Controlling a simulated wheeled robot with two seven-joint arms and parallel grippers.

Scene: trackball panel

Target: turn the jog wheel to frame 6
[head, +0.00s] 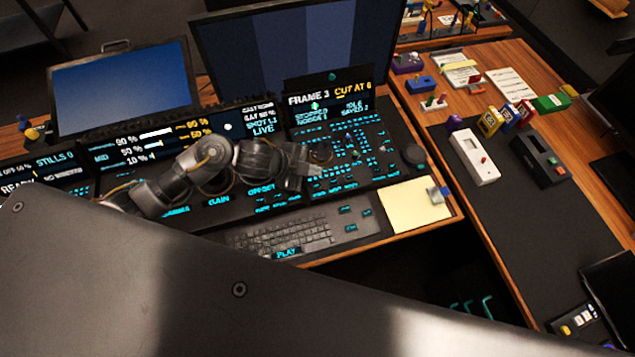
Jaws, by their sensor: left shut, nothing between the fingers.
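The display (328,92) above the panel reads FRAME 3 and CUT AT 6. Below it is the dark control panel (375,172) with rows of cyan-lit keys. A dark round disc (320,151), which looks like the jog wheel, lies at the panel's left part. My left gripper (322,172) is shut and empty, its tip right by the disc's near edge; I cannot tell whether they touch. Another dark round knob (413,154) sits at the panel's right edge. My right gripper is not in view.
A keyboard (285,236) and a yellow notepad (412,207) lie along the desk's near edge. Monitors (122,88) stand behind. The right-hand desk holds a white device (474,157), a black device (538,160) and small coloured items. My own grey body covers the foreground.

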